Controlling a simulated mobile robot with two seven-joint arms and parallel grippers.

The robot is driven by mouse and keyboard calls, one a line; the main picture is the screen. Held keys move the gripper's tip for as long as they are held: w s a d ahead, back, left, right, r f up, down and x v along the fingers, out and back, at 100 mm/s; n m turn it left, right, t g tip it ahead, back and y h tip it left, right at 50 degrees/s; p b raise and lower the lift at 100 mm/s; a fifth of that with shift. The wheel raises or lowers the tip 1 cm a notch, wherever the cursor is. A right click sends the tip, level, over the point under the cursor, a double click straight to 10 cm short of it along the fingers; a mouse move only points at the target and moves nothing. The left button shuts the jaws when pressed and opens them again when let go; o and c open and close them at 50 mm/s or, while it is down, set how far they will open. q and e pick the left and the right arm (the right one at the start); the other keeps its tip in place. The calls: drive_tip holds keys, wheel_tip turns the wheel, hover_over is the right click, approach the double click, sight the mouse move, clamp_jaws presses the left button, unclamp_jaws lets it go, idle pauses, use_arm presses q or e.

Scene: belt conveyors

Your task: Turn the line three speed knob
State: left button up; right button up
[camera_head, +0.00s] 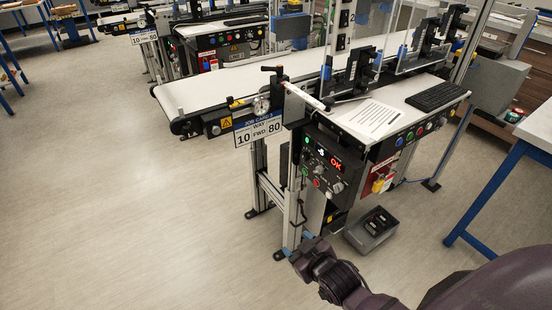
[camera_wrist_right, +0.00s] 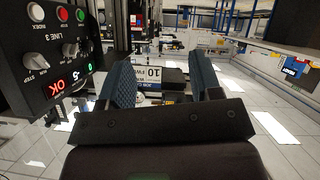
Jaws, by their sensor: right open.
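The line three control box (camera_head: 328,165) hangs under the near conveyor's desk in the head view, with a red "OK" display. In the right wrist view the panel marked LINE 3 (camera_wrist_right: 50,42) is at upper left, tilted. It carries several grey knobs, including one at its lower left (camera_wrist_right: 36,62) and one near the middle (camera_wrist_right: 70,50); I cannot read surely which is speed. My right gripper (camera_head: 297,243) is below and left of the box, apart from it. Its blue fingers (camera_wrist_right: 163,78) are spread and empty in the wrist view. My left gripper is out of view.
A metal leg (camera_head: 290,205) stands close to my right gripper. A grey bin (camera_head: 371,230) sits on the floor below the box. Floor at left is clear.

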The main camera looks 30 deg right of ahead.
drive_tip(key=w+f+n+g+h+b, duration=0.2)
drive_tip(key=w+n+h+b, duration=0.5)
drive_tip(key=w, duration=2)
drive_tip(key=n+g+h+b, duration=0.1)
drive_tip(key=n+g+h, duration=0.8)
drive_tip(key=h, duration=0.2)
approach(302, 158)
drive_tip(key=d, duration=0.2)
drive_tip(key=d+b, duration=0.1)
drive_tip(key=d, duration=0.4)
drive_tip(key=shift+w+d+f, duration=0.2)
drive_tip(key=shift+w+d, duration=0.1)
drive_tip(key=shift+d, duration=0.6)
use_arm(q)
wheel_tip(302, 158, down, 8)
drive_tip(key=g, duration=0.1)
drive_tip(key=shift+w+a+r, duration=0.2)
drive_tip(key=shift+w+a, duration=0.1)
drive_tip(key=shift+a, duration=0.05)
use_arm(e)
drive_tip(key=shift+w+d+r, duration=0.1)
drive_tip(key=shift+d, duration=0.05)
drive_tip(key=shift+c, duration=0.3)
